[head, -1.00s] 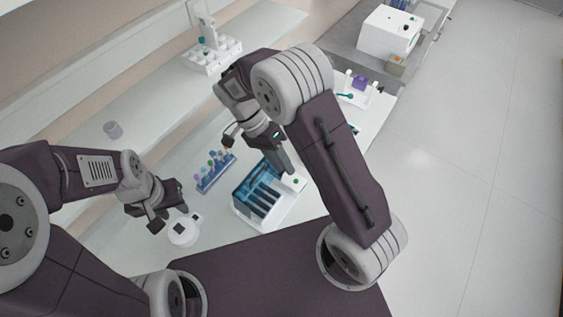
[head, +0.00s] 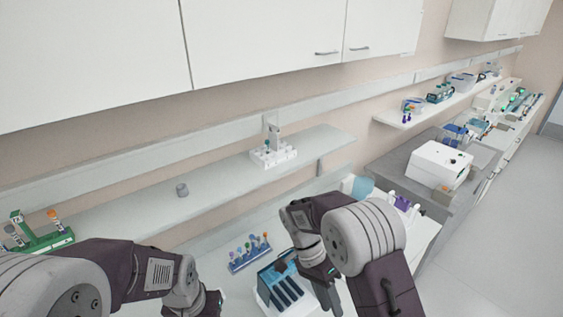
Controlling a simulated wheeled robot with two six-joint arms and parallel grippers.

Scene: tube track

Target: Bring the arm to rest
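My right arm reaches over the bench. Its gripper (head: 306,280) points down above a white and blue tube holder (head: 290,288), with its two fingers apart and nothing seen between them. My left gripper (head: 207,303) is low in the picture, partly cut off by the bottom edge. Its fingers look apart and empty. A blue rack (head: 250,254) with several coloured-cap tubes stands on the bench between the two arms.
Wall cabinets (head: 265,45) hang above. A white box device (head: 440,165) stands right. Floor at far right is clear.

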